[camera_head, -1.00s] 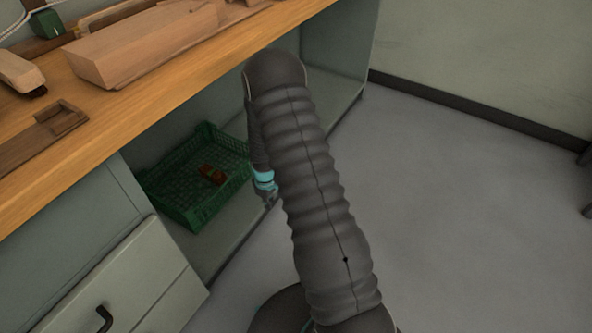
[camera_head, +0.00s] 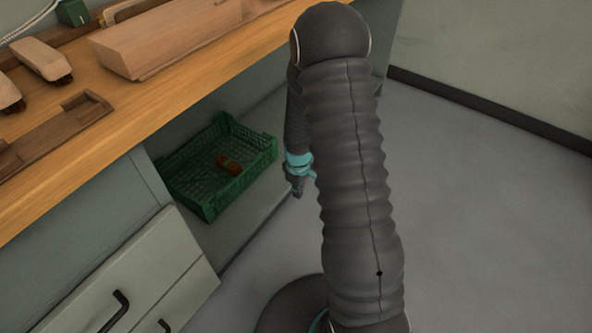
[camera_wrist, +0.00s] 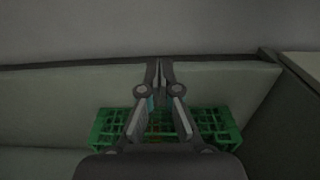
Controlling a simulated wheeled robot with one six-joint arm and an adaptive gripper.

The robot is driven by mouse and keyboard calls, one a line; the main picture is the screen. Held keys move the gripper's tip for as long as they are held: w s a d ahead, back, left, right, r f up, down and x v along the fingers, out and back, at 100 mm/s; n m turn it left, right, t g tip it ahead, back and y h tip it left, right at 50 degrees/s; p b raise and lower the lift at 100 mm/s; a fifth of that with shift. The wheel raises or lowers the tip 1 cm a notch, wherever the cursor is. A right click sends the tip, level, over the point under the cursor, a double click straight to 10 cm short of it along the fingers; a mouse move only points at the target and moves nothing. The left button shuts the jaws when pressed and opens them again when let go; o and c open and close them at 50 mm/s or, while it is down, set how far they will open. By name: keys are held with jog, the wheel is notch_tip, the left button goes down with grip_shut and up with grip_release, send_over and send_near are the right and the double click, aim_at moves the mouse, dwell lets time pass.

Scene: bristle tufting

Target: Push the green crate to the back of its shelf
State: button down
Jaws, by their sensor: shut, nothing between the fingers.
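The green crate (camera_head: 245,183) is an open lattice box on the low shelf under the wooden workbench. A small reddish-brown item (camera_head: 228,165) lies inside it. My gripper (camera_head: 298,190) hangs just to the right of the crate in the head view, apart from it in the picture, with its fingers shut and empty. In the wrist view my gripper (camera_wrist: 160,68) has its fingertips together, and the crate (camera_wrist: 222,130) shows behind and on both sides of the fingers, its middle hidden by them. My arm hides part of the shelf's right side.
The workbench top (camera_head: 150,120) overhangs the shelf. A drawer unit (camera_head: 150,265) with dark handles stands left of the shelf opening. A wooden block (camera_head: 170,45) and other wooden pieces lie on the bench. Grey floor (camera_head: 480,220) is clear to the right.

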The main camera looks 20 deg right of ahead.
notch_tip(320, 180, up, 10)
jog(key=a+m+t, duration=0.1)
jog(key=shift+s+r, duration=0.25)
jog(key=s+a+r+m+t, duration=0.2)
jog(key=s+r+m, duration=0.1)
jog(key=s+r, duration=0.8)
jog(key=s+a+r+m+t, duration=0.2)
jog(key=s+r+m, duration=0.1)
jog(key=s+r, duration=0.8)
jog(key=shift+r+t, duration=0.3)
jog(key=shift+r, duration=2.35)
jog(key=shift+a, duration=0.1)
